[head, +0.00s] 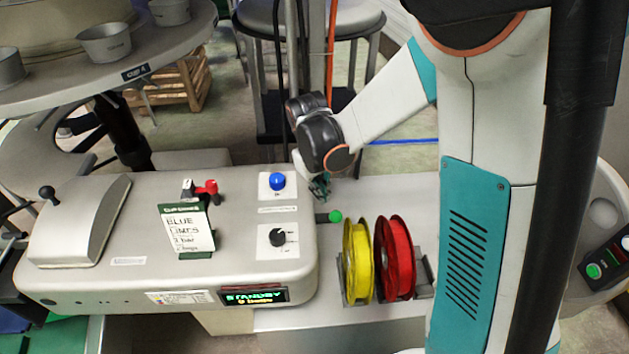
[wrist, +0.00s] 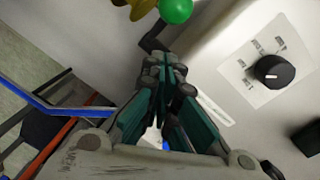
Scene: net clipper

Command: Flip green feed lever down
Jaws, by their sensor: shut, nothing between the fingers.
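The feed lever has a green ball knob (head: 335,216) on a short dark arm at the right side of the clipper machine (head: 140,262). The green ball also shows at the top edge of the wrist view (wrist: 175,10), with its dark arm bent below it. My gripper (head: 321,187) is just behind the lever in the head view, beside the machine's right end. In the wrist view my gripper (wrist: 165,72) is shut and empty, with its tips close to the lever's dark arm. I cannot tell whether they touch.
Yellow (head: 358,262) and red (head: 395,258) spools stand right of the lever. A blue button (head: 277,181), black dial (head: 278,237) and small red-knobbed lever (head: 210,187) are on the machine top. A card (head: 187,230) reads "BLUE". The display (head: 254,296) reads "STANDBY".

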